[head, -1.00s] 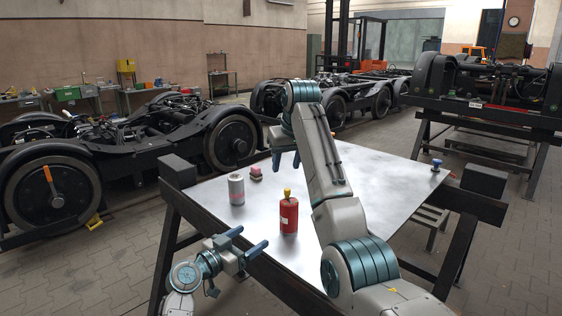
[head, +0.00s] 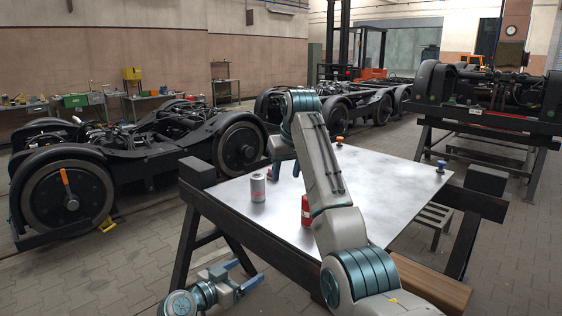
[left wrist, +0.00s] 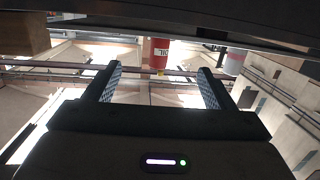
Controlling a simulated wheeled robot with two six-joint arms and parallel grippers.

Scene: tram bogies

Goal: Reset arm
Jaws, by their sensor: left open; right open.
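My left gripper (head: 242,278) is open and empty, low at the table's near left side in the head view. Its two spread fingers also show in the left wrist view (left wrist: 158,84), with nothing between them. My right gripper (head: 285,169) is over the table's left part, fingers down and apart; the right arm partly covers it. A red cylinder (head: 306,212) stands on the table, mostly hidden by the right arm; the left wrist view shows it upside down with a yellow tip (left wrist: 159,57). A grey can with a red label (head: 258,188) stands left of it.
The metal-topped table (head: 390,185) has clear space on its right. A blue-topped piece (head: 441,167) and an orange-topped piece (head: 340,141) stand near its far edge. A wooden block (head: 432,284) is at the near right. Tram bogies (head: 150,150) stand behind and left.

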